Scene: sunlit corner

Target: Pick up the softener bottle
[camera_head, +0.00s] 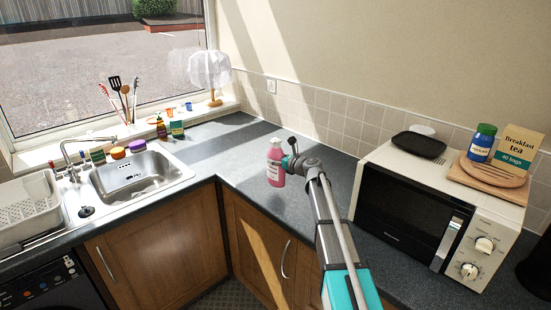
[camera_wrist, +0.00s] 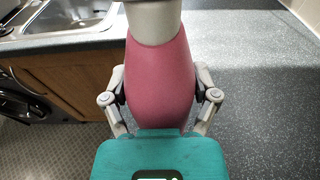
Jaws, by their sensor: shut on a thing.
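The softener bottle (camera_head: 276,175) is pink with a pale top and a label. It is upright over the grey worktop, just left of my arm in the head view. In the wrist view the pink bottle (camera_wrist: 160,80) fills the middle, its pale neck cut off at the top edge. My gripper (camera_head: 291,162) is at the bottle's right side in the head view. In the wrist view my gripper's fingers (camera_wrist: 160,98) press on both sides of the bottle. The bottle's base is hidden in the wrist view, and I cannot tell whether it touches the worktop.
A microwave (camera_head: 405,215) stands right of my arm, with a wooden board (camera_head: 483,176), a tea box (camera_head: 517,147) and a blue jar (camera_head: 482,143) on top. The sink (camera_head: 137,177) is at the left. The worktop (camera_head: 225,150) behind the bottle is clear.

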